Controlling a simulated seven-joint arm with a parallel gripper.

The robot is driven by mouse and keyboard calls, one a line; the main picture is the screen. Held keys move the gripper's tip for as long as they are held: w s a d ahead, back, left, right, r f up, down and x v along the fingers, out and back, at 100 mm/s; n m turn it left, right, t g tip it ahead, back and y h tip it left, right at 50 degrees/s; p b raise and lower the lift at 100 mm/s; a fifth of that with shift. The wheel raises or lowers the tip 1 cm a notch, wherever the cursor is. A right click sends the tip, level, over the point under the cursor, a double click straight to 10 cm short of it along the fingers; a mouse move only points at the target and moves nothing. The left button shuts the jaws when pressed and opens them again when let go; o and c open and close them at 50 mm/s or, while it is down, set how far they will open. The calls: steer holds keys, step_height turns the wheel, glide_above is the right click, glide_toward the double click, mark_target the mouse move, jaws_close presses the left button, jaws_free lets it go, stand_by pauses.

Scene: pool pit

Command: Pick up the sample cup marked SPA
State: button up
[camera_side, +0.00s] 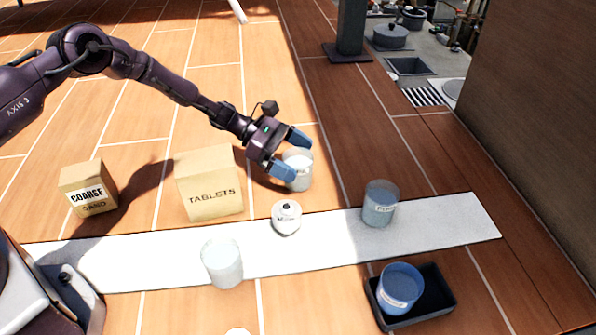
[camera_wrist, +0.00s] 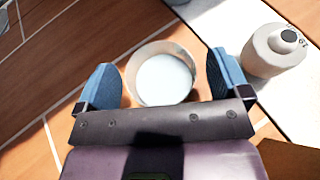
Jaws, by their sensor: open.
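A clear sample cup (camera_side: 298,170) with pale contents stands upright on the tiled floor beyond the white strip. It carries a label too small to read. My gripper (camera_side: 285,155) is open, with its blue fingers on either side of this cup. In the wrist view the cup (camera_wrist: 162,78) sits between the spread fingertips of my gripper (camera_wrist: 163,80), with a gap visible on each side. Another cup (camera_side: 380,204) with grey-blue contents and an unreadable label stands on the strip at right. A cup (camera_side: 222,262) with whitish contents stands on the strip at left. I cannot read SPA on any.
A white round bottle (camera_side: 286,218) stands on the white strip (camera_side: 130,262), close to the gripper; it also shows in the wrist view (camera_wrist: 272,52). A TABLETS box (camera_side: 209,185) and a COARSE SAND box (camera_side: 89,188) stand left. A blue cup (camera_side: 401,287) sits in a black tray (camera_side: 448,302).

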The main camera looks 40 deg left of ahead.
steer(key=shift+w+d+f, duration=0.15)
steer(key=shift+d+f, duration=0.05)
steer(key=shift+d, duration=0.2)
steer(key=c, duration=1.1)
steer(key=shift+r, duration=0.1)
